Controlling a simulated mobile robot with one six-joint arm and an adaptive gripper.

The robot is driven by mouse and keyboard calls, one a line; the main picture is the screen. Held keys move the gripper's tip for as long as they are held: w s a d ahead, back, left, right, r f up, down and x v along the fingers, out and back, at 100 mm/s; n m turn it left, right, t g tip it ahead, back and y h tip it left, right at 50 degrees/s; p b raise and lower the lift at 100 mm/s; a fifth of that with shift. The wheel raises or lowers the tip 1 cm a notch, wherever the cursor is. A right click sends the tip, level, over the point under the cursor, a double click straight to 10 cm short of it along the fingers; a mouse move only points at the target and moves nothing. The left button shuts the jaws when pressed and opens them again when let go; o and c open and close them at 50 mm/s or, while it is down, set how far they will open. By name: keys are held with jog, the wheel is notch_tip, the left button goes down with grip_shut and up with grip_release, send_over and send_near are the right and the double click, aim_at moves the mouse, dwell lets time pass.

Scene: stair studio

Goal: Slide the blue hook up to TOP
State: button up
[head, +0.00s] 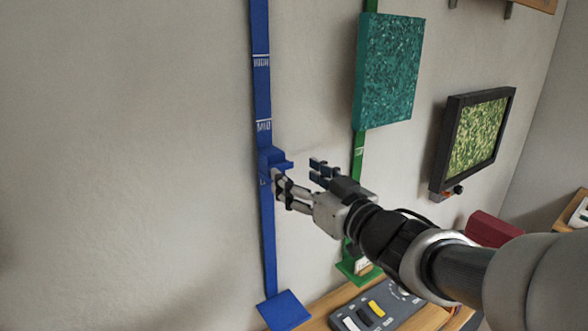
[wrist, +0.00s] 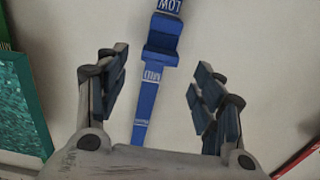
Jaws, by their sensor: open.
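A blue rail (head: 263,95) runs up the wall, with HIGH and MID labels. Its top is cut off in the head view, and no TOP label shows. The blue hook (head: 272,160) sits on the rail just below MID. In the wrist view, the picture is upside down and the hook (wrist: 162,42) lies between the LOW and MID labels. My gripper (head: 298,174) is open and empty, just right of the hook. In the wrist view its fingers (wrist: 158,80) stand apart on either side of the rail. I see no clear contact with the hook.
A green rail (head: 357,150) with a teal panel (head: 388,72) stands to the right. A framed screen (head: 474,140) hangs farther right. A wooden table (head: 318,314) with a grey switch box (head: 377,310) lies below. The wall left of the rail is clear.

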aim_at(284, 167)
jog(key=x, duration=0.7)
jog(key=shift+w+a+b, duration=0.1)
jog(key=shift+w+b, duration=0.05)
jog(key=shift+b, duration=0.2)
jog(key=shift+c, duration=0.4)
grip_shut()
